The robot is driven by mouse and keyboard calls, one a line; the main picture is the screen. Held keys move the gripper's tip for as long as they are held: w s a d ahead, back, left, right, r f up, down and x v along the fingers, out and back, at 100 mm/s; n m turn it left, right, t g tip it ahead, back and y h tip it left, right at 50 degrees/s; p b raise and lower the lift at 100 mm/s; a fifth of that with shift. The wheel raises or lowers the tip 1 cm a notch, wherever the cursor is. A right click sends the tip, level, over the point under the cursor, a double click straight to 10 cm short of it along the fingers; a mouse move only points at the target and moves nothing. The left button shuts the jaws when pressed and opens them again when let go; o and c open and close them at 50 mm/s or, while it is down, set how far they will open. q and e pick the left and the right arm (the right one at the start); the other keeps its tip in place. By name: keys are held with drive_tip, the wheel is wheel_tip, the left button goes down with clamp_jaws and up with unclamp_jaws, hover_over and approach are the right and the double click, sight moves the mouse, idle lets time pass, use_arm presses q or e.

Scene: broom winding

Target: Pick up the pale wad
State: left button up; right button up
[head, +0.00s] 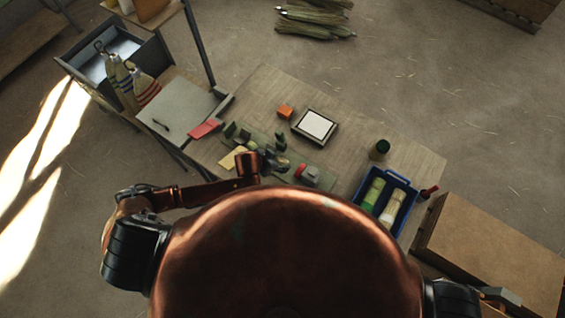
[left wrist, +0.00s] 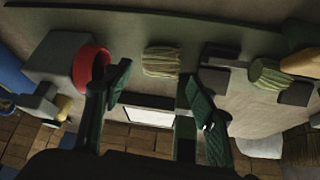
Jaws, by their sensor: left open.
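The pale wad (left wrist: 161,61) is a short bundle of straw-coloured strands on the green mat (left wrist: 220,35) in the left wrist view. My left gripper (left wrist: 158,92) is open, with one dark finger on each side below the wad in the picture. The wad lies in line with the gap between the fingers, and I see no contact. In the head view my left gripper (head: 273,161) is over the mat on the table, and I cannot make out the wad there.
A grey device with a red ring (left wrist: 90,68) stands close beside one finger. Dark blocks and a green-banded roll (left wrist: 265,73) lie on the other side. On the table (head: 350,155) are a white-topped frame (head: 315,125), an orange block (head: 286,111) and a blue tray (head: 362,186).

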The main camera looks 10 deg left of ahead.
sight(282, 161)
use_arm(q)
drive_tip(key=shift+x, duration=2.35)
drive_tip(key=shift+a+f, duration=0.1)
drive_tip(key=shift+a, duration=0.05)
drive_tip(key=shift+s, duration=0.1)
drive_tip(key=shift+c, duration=0.3)
drive_tip(key=c, duration=0.9)
